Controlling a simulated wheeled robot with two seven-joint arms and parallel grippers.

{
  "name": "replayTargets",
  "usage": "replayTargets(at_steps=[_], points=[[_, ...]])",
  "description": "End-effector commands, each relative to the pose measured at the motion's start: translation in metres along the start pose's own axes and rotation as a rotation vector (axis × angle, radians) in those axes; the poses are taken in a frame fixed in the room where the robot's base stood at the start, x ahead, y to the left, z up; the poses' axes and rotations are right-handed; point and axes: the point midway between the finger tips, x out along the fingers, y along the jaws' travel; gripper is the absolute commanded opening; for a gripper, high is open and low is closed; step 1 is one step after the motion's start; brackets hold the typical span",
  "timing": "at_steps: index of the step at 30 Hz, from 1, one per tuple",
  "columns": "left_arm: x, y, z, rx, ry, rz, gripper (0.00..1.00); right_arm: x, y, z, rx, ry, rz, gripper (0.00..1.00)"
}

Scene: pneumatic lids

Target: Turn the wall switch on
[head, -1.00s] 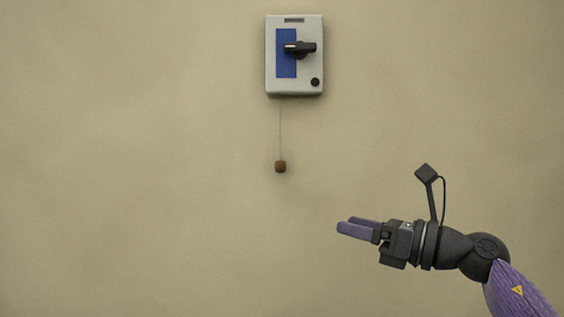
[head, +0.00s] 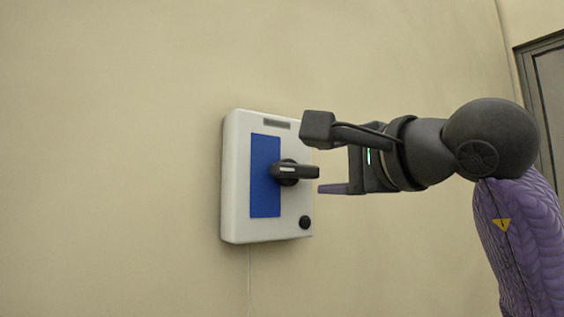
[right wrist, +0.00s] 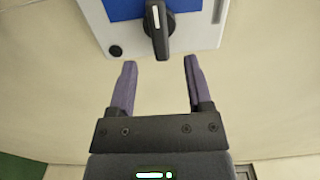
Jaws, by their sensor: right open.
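The wall switch (head: 234,190) is a pale box with a blue panel (head: 264,190) on the wall. Its black rotary handle (head: 298,172) lies level, its free end to the right, with a white mark near the pivot. The handle (right wrist: 157,32) also shows at the top of the right wrist view. My right gripper (head: 326,188) is open and empty, just right of the handle's end. In the right wrist view the handle's tip is centred between the spread fingertips (right wrist: 160,64), with space on both sides. My left gripper is not in view.
A small black knob (head: 305,222) sits at the box's lower right corner. A thin cord (head: 249,280) hangs below the box; its lower end is out of view. A dark frame (head: 545,110) stands at the far right. The wall on the left is bare.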

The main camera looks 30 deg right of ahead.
Motion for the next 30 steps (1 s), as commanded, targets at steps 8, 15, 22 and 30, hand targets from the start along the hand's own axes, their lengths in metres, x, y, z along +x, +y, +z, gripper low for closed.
replayTargets(at_steps=[8,15,22,30], points=[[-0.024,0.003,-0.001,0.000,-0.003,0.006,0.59,0.058,-0.003,0.001,0.003,-0.004,0.005,0.65],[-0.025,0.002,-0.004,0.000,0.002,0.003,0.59,0.068,0.000,0.001,0.002,-0.004,0.001,0.65],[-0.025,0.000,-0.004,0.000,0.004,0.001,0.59,0.068,0.000,0.001,0.003,-0.004,0.002,0.39],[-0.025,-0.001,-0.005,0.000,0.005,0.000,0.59,0.068,0.001,0.001,0.004,-0.005,0.003,0.00]])
